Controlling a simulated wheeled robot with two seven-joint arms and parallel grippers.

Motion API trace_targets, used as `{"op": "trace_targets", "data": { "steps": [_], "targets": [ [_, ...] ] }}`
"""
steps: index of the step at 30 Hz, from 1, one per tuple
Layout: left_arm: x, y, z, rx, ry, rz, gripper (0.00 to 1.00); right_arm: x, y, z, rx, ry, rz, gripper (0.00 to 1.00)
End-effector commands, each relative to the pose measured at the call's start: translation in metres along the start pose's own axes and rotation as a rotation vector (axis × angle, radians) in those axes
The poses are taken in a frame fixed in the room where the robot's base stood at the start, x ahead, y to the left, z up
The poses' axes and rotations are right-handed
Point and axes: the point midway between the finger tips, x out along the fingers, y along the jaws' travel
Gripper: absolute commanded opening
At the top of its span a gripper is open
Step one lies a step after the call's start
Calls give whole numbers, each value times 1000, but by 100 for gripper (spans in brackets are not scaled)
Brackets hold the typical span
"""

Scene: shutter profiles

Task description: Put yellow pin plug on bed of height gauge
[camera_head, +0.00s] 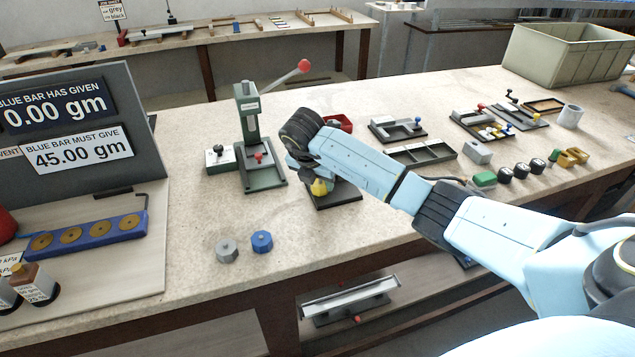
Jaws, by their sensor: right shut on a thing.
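My right gripper (303,163) reaches in from the right, pointing left and down over the bench, and is shut on the yellow pin plug (319,187). Only a small yellow part of the plug shows below the gripper. A dark flat plate (338,197) lies just below and behind it, partly hidden by the gripper and arm; it may be the bed of the height gauge. I cannot tell whether the plug touches the plate. My left gripper is not in view.
A green lever press (250,135) with a red ball stands close left of the gripper. A grey knob (226,250) and a blue knob (262,242) sit near the front edge. Trays and blocks (478,152) fill the right side. The bench middle (340,245) is clear.

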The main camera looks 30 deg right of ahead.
Motion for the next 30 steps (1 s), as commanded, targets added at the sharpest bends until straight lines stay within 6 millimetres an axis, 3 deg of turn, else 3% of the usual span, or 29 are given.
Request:
{"op": "trace_targets", "data": {
  "steps": [8, 9, 13, 23, 30],
  "targets": [
    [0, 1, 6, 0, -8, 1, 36, 1, 0, -1, 0, 0, 0, 12],
    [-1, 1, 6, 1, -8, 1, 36, 0, 0, 0, 0, 0, 0, 44],
    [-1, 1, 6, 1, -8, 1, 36, 0, 0, -1, 0, 1, 0, 61],
    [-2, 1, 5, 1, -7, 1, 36, -3, 0, 0, 0, 0, 1, 61],
    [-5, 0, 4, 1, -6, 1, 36, -41, 2, 1, 0, -2, 6, 61]
  ]
}}
